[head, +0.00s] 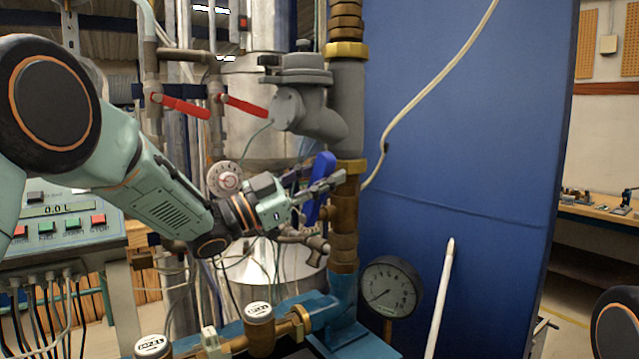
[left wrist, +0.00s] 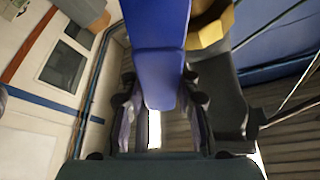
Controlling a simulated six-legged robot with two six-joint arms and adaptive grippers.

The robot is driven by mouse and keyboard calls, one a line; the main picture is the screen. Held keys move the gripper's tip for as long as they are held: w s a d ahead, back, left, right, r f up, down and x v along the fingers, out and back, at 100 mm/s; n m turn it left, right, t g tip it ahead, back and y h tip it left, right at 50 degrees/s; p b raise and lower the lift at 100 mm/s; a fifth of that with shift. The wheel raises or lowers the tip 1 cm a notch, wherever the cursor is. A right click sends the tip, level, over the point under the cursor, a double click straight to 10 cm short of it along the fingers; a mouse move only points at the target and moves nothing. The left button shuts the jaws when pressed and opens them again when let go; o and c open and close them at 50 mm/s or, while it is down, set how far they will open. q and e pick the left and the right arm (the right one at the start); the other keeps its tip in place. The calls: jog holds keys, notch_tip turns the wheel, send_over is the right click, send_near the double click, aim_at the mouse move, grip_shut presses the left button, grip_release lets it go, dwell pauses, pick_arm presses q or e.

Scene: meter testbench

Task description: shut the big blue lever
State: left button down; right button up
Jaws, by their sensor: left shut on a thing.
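The big blue lever (head: 319,187) is on the vertical pipe in the middle of the head view, standing steeply and slightly tilted. My left gripper (head: 318,186) reaches in from the left and is shut on the lever, with a finger on each side of it. In the left wrist view the lever (left wrist: 157,60) comes down from the top between the two fingers of the gripper (left wrist: 160,125). The lever's pivot is partly hidden behind the gripper in the head view. My right gripper is not in view.
Two red levers (head: 183,106) (head: 245,105) are on thinner pipes at upper left. A round pressure gauge (head: 390,288) stands below right of the lever. A blue panel (head: 470,150) is behind. A control box (head: 60,225) with buttons and cables is at left.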

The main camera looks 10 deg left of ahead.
pick_arm(q)
jog(key=s+d+f+m+g+b, duration=0.2)
jog(key=f+m+g+b, duration=0.1)
jog(key=f+m+b, duration=0.2)
jog(key=s+d+f+m+g+y+b, duration=0.1)
jog(key=f+m+b, duration=0.3)
jog(key=m, duration=0.5)
jog(key=shift+s+d+f+m+g+b, duration=0.4)
jog(key=shift+s+d+g+b, duration=0.2)
jog(key=shift+g+b, duration=0.3)
jog(key=shift+f, duration=0.1)
jog(key=c, duration=1.4)
grip_release()
jog(key=o, duration=0.4)
jog(key=shift+s+a+r, duration=0.2)
jog(key=shift+r, duration=0.05)
jog(key=shift+o, duration=0.2)
jog(key=shift+w, duration=0.15)
jog(key=shift+d, duration=0.1)
